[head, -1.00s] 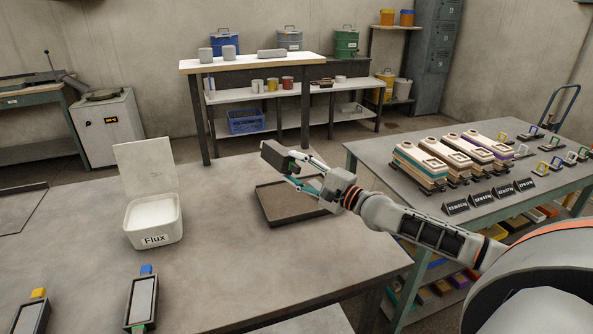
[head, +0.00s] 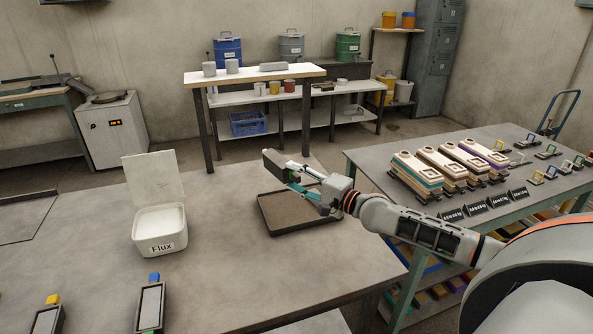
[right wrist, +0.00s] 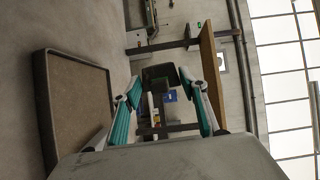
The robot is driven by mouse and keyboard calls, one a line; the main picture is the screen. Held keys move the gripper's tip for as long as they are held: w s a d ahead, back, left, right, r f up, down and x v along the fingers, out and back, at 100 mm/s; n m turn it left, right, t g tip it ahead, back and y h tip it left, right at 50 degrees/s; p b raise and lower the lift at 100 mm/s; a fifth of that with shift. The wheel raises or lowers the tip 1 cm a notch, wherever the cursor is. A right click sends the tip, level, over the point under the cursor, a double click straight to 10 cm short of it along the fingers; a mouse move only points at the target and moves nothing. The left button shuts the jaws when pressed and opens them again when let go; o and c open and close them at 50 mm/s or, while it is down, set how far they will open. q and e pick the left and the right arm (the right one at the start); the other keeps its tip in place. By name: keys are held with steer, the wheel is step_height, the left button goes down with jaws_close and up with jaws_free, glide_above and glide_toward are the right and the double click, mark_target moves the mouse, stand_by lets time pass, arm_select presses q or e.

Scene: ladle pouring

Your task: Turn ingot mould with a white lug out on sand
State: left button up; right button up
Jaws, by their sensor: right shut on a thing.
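My right gripper (head: 292,174) is shut on a dark grey block-like ingot mould (head: 274,164) and holds it above the far-left part of a shallow tray of brown sand (head: 300,222). In the right wrist view the mould (right wrist: 163,73) sits between the teal-lined fingers, and the sand tray (right wrist: 75,108) lies at the left, apart from it. The mould is tilted. The sand that shows looks bare and flat. My left gripper is not in view.
A lidded white Flux box (head: 160,230) stands open to the left of the tray. Moulds with a blue lug (head: 151,305) and a yellow lug (head: 49,317) lie at the near edge. The table between box and tray is clear.

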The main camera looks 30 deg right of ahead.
steer(key=shift+r+n+p, duration=0.35)
steer(key=shift+n+p, duration=0.25)
steer(key=shift+p, duration=0.3)
steer(key=shift+f+n+p, duration=0.2)
steer(key=shift+n+p, duration=0.2)
steer(key=shift+p, duration=0.05)
steer(key=shift+a+g+h, duration=0.1)
steer(key=shift+g+h, duration=0.2)
steer(key=shift+n, duration=1)
steer(key=n+g+h, duration=0.1)
steer(key=n, duration=0.3)
steer(key=shift+h, duration=0.4)
steer(key=n+h, duration=0.1)
steer(key=n, duration=0.2)
steer(key=shift+g, duration=0.3)
steer(key=n+h, duration=0.2)
steer(key=n, duration=0.1)
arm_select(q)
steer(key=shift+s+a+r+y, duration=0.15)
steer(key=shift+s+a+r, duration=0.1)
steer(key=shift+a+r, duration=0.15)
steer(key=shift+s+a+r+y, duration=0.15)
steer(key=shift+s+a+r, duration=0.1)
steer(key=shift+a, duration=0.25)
arm_select(e)
steer(key=shift+f, duration=0.2)
